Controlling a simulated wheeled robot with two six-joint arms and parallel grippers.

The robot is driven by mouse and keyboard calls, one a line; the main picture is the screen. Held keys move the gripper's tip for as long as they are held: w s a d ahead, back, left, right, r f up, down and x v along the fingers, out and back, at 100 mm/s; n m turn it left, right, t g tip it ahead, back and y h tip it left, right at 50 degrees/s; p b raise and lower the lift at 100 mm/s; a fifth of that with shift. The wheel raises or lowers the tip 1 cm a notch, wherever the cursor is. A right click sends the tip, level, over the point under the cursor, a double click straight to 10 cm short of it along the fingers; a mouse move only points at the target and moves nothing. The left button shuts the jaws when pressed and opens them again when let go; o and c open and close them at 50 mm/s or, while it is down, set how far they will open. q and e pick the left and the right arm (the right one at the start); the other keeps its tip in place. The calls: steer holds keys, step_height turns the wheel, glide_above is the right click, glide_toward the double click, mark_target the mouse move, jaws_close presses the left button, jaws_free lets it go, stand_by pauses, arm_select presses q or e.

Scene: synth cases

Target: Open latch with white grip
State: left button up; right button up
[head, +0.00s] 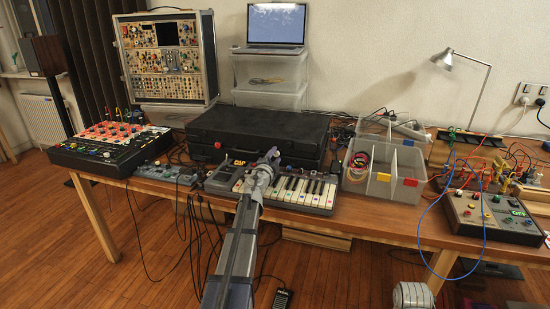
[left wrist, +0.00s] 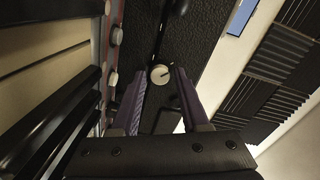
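The white grip (left wrist: 160,74) is a small round off-white knob in the left wrist view. It sits against the dark textured face of the black case (left wrist: 138,38). My left gripper (left wrist: 160,78) is open, with its two purple-grey fingers on either side of the white grip. I cannot tell whether they touch it. In the head view my left gripper (head: 271,155) is at the front of the black case (head: 245,124), above the small keyboard. The white grip cannot be made out there, likely behind my gripper.
The keyboard (head: 320,190) lies directly below my left gripper. A mixer (head: 105,140) stands at left. A divided grey bin (head: 382,186) and a wired box (head: 495,215) stand at right. A laptop (head: 276,25) sits on clear boxes behind. Cables hang over the table's front edge.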

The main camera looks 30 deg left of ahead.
arm_select(q)
steer(key=shift+o, duration=1)
steer(key=v, duration=0.8)
steer(key=shift+w, duration=0.15)
steer(key=shift+r, duration=0.1)
